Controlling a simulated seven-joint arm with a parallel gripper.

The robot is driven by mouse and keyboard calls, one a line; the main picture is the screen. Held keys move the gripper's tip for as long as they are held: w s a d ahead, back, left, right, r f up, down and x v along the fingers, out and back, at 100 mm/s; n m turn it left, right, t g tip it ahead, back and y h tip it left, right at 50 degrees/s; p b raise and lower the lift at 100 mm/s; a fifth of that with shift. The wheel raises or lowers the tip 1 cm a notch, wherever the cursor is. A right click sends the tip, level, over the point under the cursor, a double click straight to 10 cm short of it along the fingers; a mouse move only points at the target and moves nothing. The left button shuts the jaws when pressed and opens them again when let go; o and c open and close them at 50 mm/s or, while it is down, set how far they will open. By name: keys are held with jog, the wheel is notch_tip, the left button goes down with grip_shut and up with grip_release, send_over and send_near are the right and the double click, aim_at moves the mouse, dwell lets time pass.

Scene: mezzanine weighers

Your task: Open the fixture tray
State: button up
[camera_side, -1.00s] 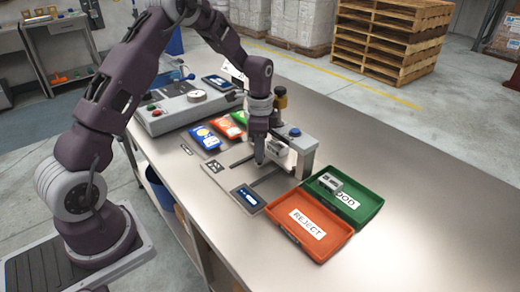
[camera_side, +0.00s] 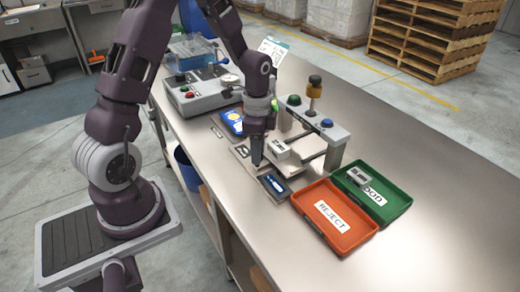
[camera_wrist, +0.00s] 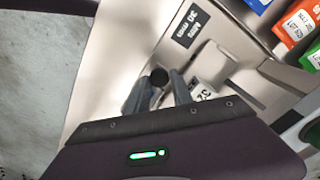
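The fixture tray (camera_side: 241,150) is a light grey plate on dark rails. It sticks out of the grey bridge-shaped fixture (camera_side: 326,131) on the side toward my arm. A white-grey block with a printed label (camera_side: 276,149) sits on it. The wrist view also shows the tray (camera_wrist: 222,42) and the block (camera_wrist: 204,91). My gripper (camera_side: 257,163) is down at the tray's near edge. In the wrist view, my gripper (camera_wrist: 160,80) has its two fingers on either side of a round black knob (camera_wrist: 159,77) and looks shut on it. The knob is hidden in the side view.
An orange REJECT tray (camera_side: 340,240) and a green tray (camera_side: 394,206) with a small grey block stand right of the fixture. A grey control box (camera_side: 196,98) stands behind. The table's right side is clear.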

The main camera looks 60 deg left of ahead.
jog(key=shift+o, duration=0.3)
jog(key=shift+r, duration=0.15)
notch_tip(320, 180, up, 6)
jog(key=shift+f, duration=0.1)
jog(key=shift+r, duration=0.55)
jog(key=shift+d+r, duration=0.1)
jog(key=shift+r, duration=0.15)
jog(key=s+d+r+n+t+y, duration=0.1)
jog(key=s+d+r+n, duration=0.15)
jog(key=s+r, duration=0.2)
jog(key=s+d+r+n+t, duration=0.2)
jog(key=s+d+r, duration=0.15)
jog(key=r, duration=0.25)
jog(key=s+d+r+n+t+h, duration=0.1)
jog(key=s+d+r+n+t, duration=0.1)
jog(key=s, duration=0.8)
jog(key=d+r+n, duration=0.1)
jog(key=d+n, duration=0.1)
jog(key=d, duration=0.1)
jog(key=shift+s+d+r+t, duration=0.2)
jog(key=shift+r+t, duration=0.1)
jog(key=shift+r, duration=0.1)
